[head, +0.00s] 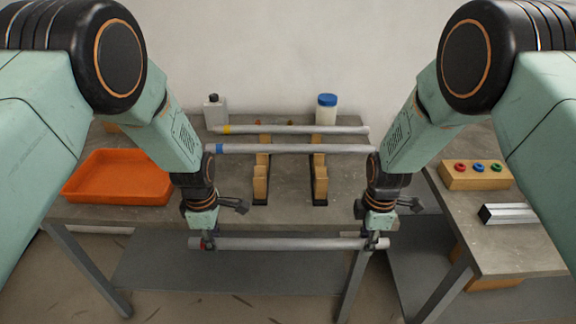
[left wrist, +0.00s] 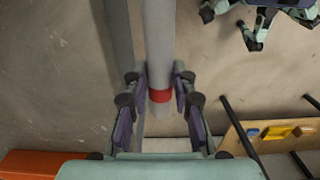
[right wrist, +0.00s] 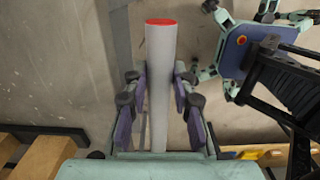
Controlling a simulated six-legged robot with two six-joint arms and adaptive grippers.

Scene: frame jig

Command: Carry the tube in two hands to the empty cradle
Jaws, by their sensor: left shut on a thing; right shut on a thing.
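A long grey tube (head: 290,244) with a red band is held level in front of the table's front edge, below the tabletop in the head view. My left gripper (head: 208,243) is shut on it near its left end; the red band (left wrist: 160,96) shows between the fingers in the left wrist view. My right gripper (head: 375,243) is shut on it near its right end; a red end face (right wrist: 161,22) shows in the right wrist view. Two stepped wooden racks (head: 261,186) (head: 320,186) stand on the table, and their front steps look bare.
A blue-banded tube (head: 290,149) and a yellow-banded tube (head: 290,129) lie across the racks behind. An orange tray (head: 118,178) is at left. A white bottle (head: 215,113) and blue-lidded jar (head: 326,110) stand behind. A button box (head: 475,174) is on the right table.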

